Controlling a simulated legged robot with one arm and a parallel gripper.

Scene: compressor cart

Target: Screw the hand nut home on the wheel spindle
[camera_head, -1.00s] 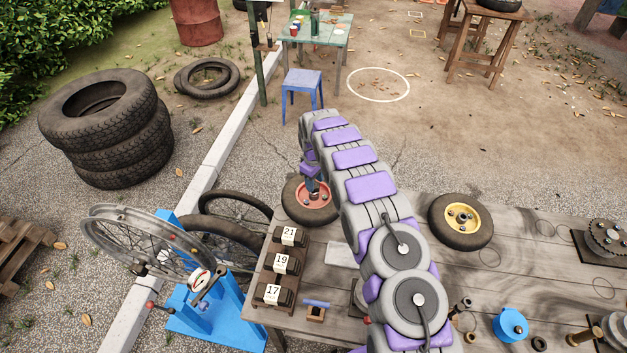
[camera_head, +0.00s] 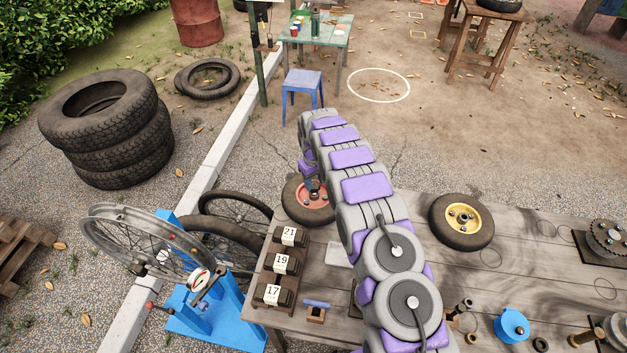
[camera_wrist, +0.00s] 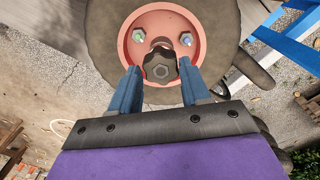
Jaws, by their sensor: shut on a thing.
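The red-hubbed wheel (camera_head: 296,207) stands at the far left edge of the bench, partly behind my arm. In the wrist view its salmon-red hub (camera_wrist: 142,25) fills the top, with a coloured stud on each side of the centre. The dark lobed hand nut (camera_wrist: 160,66) sits at the hub's centre. My gripper (camera_wrist: 161,77) is shut on the hand nut, one blue finger on each side. The spindle is mostly hidden behind the nut, so I cannot tell how far the nut is threaded. In the head view my gripper is mostly hidden by my arm.
Numbered blocks (camera_head: 281,265) sit on the bench's left end, beside a blue truing stand (camera_head: 215,320) with a spoked wheel (camera_head: 140,243). A yellow-hubbed wheel (camera_head: 461,221) lies right of my arm. A blue pot (camera_head: 511,326) and small parts are at the front right.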

